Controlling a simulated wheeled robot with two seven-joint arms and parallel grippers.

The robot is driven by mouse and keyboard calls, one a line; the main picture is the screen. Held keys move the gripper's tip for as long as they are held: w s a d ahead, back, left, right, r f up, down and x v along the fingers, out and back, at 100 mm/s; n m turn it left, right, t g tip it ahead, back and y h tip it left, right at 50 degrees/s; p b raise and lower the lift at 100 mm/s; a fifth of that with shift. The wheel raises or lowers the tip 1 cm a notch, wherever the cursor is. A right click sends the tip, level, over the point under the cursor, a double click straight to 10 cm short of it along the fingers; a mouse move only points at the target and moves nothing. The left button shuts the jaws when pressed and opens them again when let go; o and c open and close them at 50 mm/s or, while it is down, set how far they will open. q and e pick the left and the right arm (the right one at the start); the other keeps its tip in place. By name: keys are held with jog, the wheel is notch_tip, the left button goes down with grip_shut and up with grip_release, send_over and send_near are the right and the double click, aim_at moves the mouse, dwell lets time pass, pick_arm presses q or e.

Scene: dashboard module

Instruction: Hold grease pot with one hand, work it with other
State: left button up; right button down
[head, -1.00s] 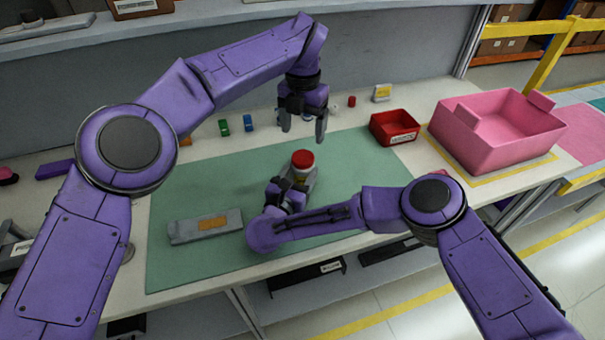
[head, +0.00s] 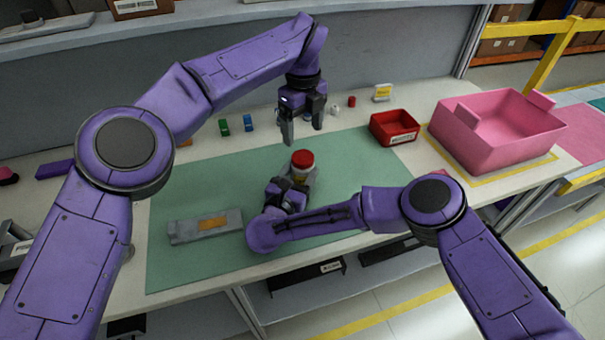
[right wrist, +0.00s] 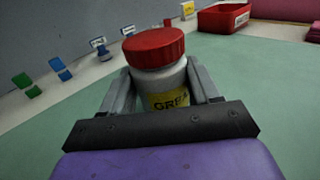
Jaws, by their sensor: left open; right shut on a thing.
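The grease pot (head: 303,172) stands upright on the green mat, a pale jar with a red lid and a yellow label. In the right wrist view the pot (right wrist: 160,82) sits between the fingers, lid on. My right gripper (head: 297,188) is shut on the pot's body from the near side. My left gripper (head: 303,135) is open and empty, pointing down, above and just behind the red lid. There is a gap between its fingertips and the lid.
A grey module (head: 205,227) with an orange patch lies on the green mat (head: 190,265) at the left. A red tray (head: 394,128) and a pink bin (head: 500,140) stand to the right. Small green (head: 223,127) and blue (head: 248,122) pieces line the back.

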aim_at(303, 157)
pick_arm(q)
notch_tip(303, 157, down, 8)
dwell(0.5)
jog(key=c, duration=1.1)
jog(key=m, duration=1.1)
jog(key=shift+m, duration=0.4)
jog(key=m, duration=0.3)
jog(key=o, duration=1.3)
jog(key=shift+c, duration=0.2)
